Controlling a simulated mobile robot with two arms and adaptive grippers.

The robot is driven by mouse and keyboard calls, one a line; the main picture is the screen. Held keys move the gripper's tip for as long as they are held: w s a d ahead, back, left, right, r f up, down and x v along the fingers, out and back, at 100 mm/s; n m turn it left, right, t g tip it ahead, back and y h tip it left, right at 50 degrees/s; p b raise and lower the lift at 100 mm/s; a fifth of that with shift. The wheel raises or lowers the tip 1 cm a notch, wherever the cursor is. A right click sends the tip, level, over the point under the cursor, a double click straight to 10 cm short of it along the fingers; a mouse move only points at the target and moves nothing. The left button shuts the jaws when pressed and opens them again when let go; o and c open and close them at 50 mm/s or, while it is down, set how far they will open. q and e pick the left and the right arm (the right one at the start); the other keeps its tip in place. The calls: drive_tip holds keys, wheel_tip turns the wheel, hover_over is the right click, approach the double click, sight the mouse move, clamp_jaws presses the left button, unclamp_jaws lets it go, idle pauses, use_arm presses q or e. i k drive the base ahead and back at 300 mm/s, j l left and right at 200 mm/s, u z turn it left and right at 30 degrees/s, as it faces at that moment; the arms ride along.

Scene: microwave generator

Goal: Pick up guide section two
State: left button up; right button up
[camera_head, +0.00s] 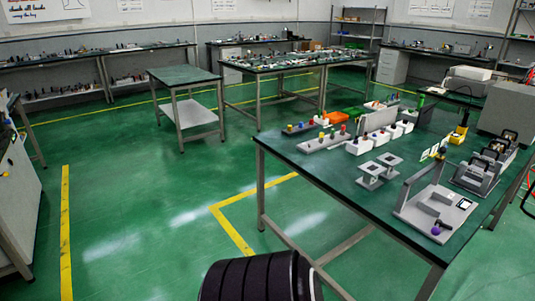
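No part on the green-topped workbench (310,167) at the right can be told for sure as guide section two. Candidates among its grey parts are a pair of small raised grey blocks with square openings (379,170) near the bench's middle, and a row of grey frames with dark openings (486,165) near its right end. A grey base with a tall upright arm and a purple knob (435,212) stands at the near edge. Neither of my grippers shows in the head view.
Trays with coloured knobs (325,142), white boxes (360,145), an orange bin (391,117) and a yellow part (458,134) crowd the bench's back. A small empty table (185,75) stands farther back. Green floor left of the workbench is open. A black ribbed object (250,278) fills the bottom middle.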

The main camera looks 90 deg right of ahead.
sight(389, 160)
drive_tip(key=z, duration=3.7)
